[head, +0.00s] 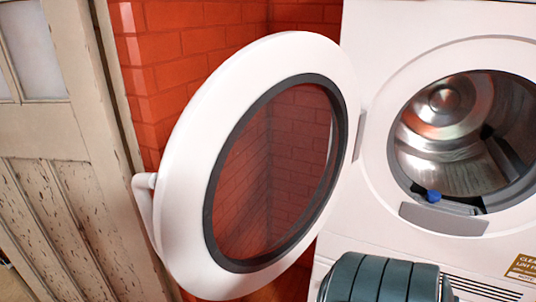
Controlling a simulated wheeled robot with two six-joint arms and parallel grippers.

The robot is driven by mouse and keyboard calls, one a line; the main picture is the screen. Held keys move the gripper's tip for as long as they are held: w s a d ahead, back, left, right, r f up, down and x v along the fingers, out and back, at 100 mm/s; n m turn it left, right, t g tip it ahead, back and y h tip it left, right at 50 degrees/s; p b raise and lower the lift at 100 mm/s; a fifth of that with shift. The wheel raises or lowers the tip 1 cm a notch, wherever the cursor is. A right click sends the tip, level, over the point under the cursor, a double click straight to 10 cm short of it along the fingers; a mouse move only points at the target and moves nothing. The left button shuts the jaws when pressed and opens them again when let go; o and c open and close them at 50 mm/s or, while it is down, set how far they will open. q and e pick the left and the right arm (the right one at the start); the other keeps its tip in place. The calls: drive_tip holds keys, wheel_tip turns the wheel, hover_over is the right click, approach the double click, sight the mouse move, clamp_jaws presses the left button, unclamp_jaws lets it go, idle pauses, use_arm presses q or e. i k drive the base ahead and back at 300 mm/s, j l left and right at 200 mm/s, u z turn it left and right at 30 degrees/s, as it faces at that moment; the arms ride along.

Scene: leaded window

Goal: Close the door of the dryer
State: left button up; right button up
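The white dryer (385,240) stands at the right with its drum opening facing me. Its round door (185,200) has a white ring, a dark inner rim and a see-through pane, and stands swung wide open to the left. It is hinged at the left of the opening. A white handle (145,205) sticks out at the door's left edge. The metal drum (455,125) shows inside, with a small blue thing (433,196) at its lower front. Neither of my grippers is in view.
A dark teal ribbed shape (385,281) shows at the bottom, in front of the dryer; I cannot tell what it is. A worn wooden door (65,190) stands at the left. A red brick wall (200,50) is behind the dryer door.

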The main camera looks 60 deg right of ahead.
sight(179, 223)
drive_tip(key=i+z, duration=0.2)
drive_tip(key=z, duration=0.15)
drive_tip(key=i+j+z, duration=0.1)
drive_tip(key=z, duration=0.25)
drive_tip(key=i+j+z, duration=0.15)
drive_tip(key=i+z, duration=0.15)
drive_tip(key=i+j+z, duration=0.1)
drive_tip(key=z, duration=0.35)
drive_tip(key=i+j+z, duration=0.15)
drive_tip(key=z, duration=0.3)
drive_tip(key=i+j+z, duration=0.1)
drive_tip(key=z, duration=0.35)
drive_tip(key=j+z, duration=0.2)
drive_tip(key=z, duration=0.25)
drive_tip(key=j+z, duration=0.25)
drive_tip(key=z, duration=0.2)
drive_tip(key=i+j+z, duration=0.1)
drive_tip(key=j+z, duration=0.35)
drive_tip(key=z, duration=0.25)
drive_tip(key=j+z, duration=0.35)
drive_tip(key=i+l, duration=0.05)
